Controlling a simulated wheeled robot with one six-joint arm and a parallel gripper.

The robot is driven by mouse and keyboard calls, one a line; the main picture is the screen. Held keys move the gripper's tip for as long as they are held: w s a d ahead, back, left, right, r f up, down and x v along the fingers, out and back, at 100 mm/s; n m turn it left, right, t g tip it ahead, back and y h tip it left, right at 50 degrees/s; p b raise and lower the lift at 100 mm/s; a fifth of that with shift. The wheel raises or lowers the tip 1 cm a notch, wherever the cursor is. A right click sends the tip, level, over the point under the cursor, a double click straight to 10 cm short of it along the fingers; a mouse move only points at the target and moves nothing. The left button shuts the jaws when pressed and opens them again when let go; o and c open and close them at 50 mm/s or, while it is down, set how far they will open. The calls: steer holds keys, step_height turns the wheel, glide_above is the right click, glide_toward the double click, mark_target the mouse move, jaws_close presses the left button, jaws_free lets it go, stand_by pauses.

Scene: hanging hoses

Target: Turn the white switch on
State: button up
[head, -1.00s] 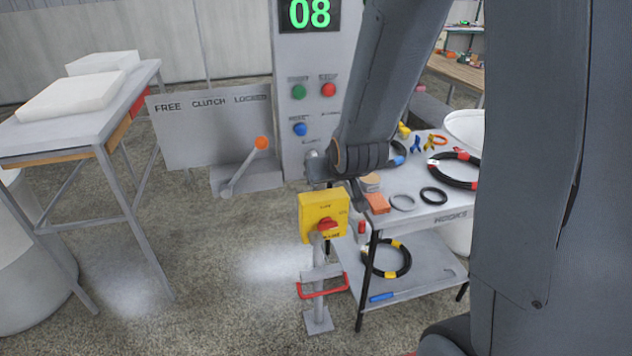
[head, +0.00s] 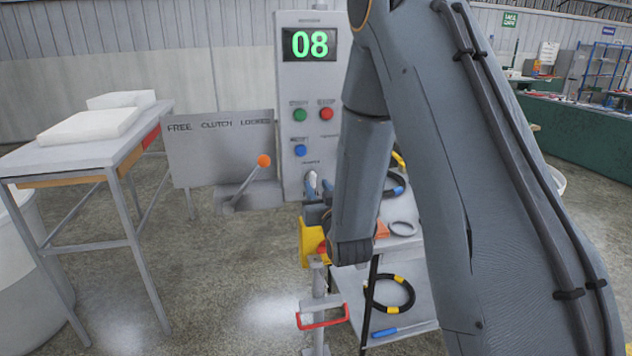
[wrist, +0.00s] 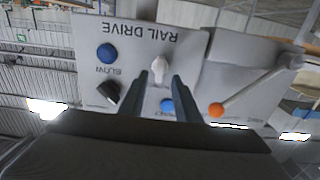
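The white switch (wrist: 159,67) is a small pale knob on the grey control panel (wrist: 115,40) with the upside-down words RAIL DRIVE above it in the wrist view. My gripper (wrist: 160,78) points at the panel with its two fingers apart. The switch shows in the gap at the fingertips; I cannot tell whether either finger touches it. In the head view my gripper (head: 318,187) is at the lower part of the panel, and a pale bit of the switch (head: 311,179) shows by the fingertips. My arm hides part of the panel there.
A black switch (wrist: 109,92) and blue buttons (wrist: 107,53) are nearby on the panel. A lever with an orange ball (head: 263,161) stands left of my gripper. A yellow box (head: 311,243) on a post and a hose cart (head: 408,305) stand below my arm.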

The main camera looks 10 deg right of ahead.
mark_target(314, 180)
steer(key=shift+w+d+p, duration=0.1)
steer(key=shift+w+p, duration=0.45)
steer(key=shift+w, duration=1.55)
steer(key=shift+c, duration=0.5)
jaws_close()
